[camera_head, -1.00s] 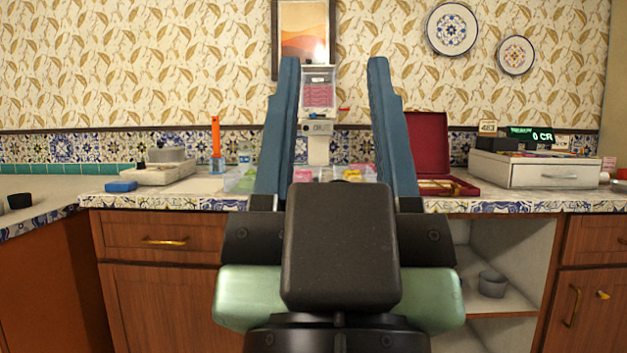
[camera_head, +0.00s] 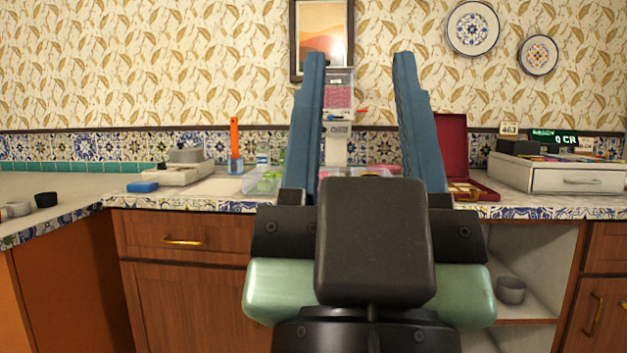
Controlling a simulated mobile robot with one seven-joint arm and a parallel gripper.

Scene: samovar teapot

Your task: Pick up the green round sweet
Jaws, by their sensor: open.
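My gripper (camera_head: 359,62) is open and empty. Its two blue fingers point up and away from me, in front of the counter's far side. I cannot make out a green round sweet. Clear trays (camera_head: 264,181) on the counter show partly beside the left finger. A small green patch (camera_head: 282,156) shows beside that finger, too small to identify. Pink and yellow items (camera_head: 375,170) show between the fingers, partly hidden by my gripper's dark body. A dispenser with pink contents (camera_head: 339,92) stands behind, seen between the fingers near the left one.
The patterned counter edge (camera_head: 200,204) runs across the view above wooden cabinets. An open red box (camera_head: 453,150) and a white cash drawer (camera_head: 560,176) are at right. A blue block (camera_head: 143,187), a white tray (camera_head: 178,174) and an orange-handled tool (camera_head: 235,140) are at left.

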